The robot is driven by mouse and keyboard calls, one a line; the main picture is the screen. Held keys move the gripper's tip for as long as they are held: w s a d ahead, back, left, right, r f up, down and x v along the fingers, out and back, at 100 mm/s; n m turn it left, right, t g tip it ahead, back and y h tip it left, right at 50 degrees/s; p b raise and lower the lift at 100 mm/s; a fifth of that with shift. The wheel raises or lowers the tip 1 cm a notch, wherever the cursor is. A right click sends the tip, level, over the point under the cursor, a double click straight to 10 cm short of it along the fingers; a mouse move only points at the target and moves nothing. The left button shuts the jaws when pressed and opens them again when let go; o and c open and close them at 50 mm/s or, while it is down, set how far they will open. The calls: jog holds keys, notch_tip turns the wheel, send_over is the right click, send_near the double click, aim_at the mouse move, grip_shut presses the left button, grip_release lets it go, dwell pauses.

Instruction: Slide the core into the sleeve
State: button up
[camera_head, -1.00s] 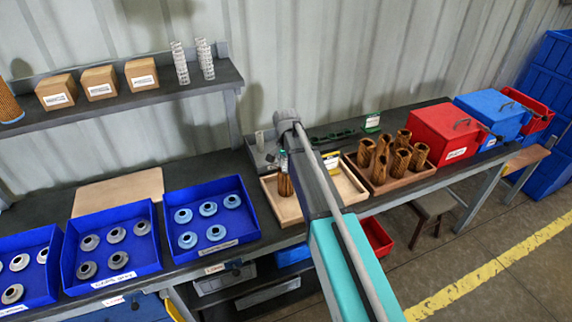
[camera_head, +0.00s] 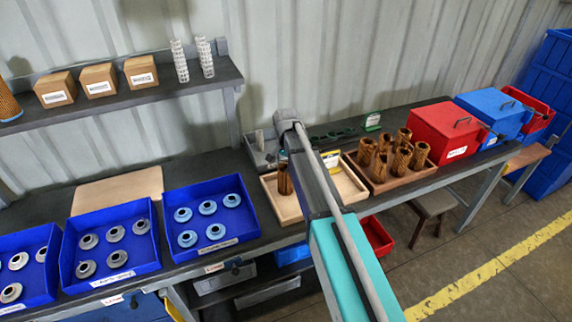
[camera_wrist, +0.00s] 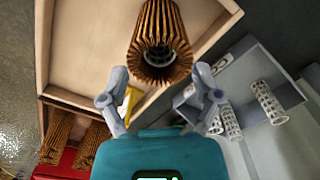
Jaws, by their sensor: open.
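The sleeve is a brown pleated cylinder (camera_head: 285,181), upright in a light wooden tray (camera_head: 290,210). In the wrist view the sleeve (camera_wrist: 160,35) is just beyond my fingers, with a dark round opening and a greyish ring inside. I cannot tell whether a core is in it. In the head view my gripper (camera_head: 283,155) is mostly hidden behind my arm, just above the sleeve.
Several more sleeves (camera_head: 384,160) stand in a brown tray to the right. Red (camera_head: 446,132) and blue (camera_head: 492,112) boxes follow. Blue bins (camera_head: 210,215) with rings are at left. Two perforated tubes (camera_head: 180,62) and cardboard boxes (camera_head: 98,82) are on the shelf.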

jog(key=shift+r, duration=0.1)
dwell(0.3)
notch_tip(320, 180, up, 8)
jog(key=p, duration=0.8)
jog(key=s+d+f+b, duration=0.2)
jog(key=s+d+f, duration=0.1)
jog(key=s+d, duration=0.6)
jog(key=shift+s+d+b, duration=0.25)
jog(key=shift+s+b, duration=0.15)
jog(key=shift+s, duration=0.2)
dwell(1.1)
jog(key=s+d+n, duration=0.1)
jog(key=s+n, duration=0.6)
jog(key=s, duration=0.8)
jog(key=shift+d, duration=0.1)
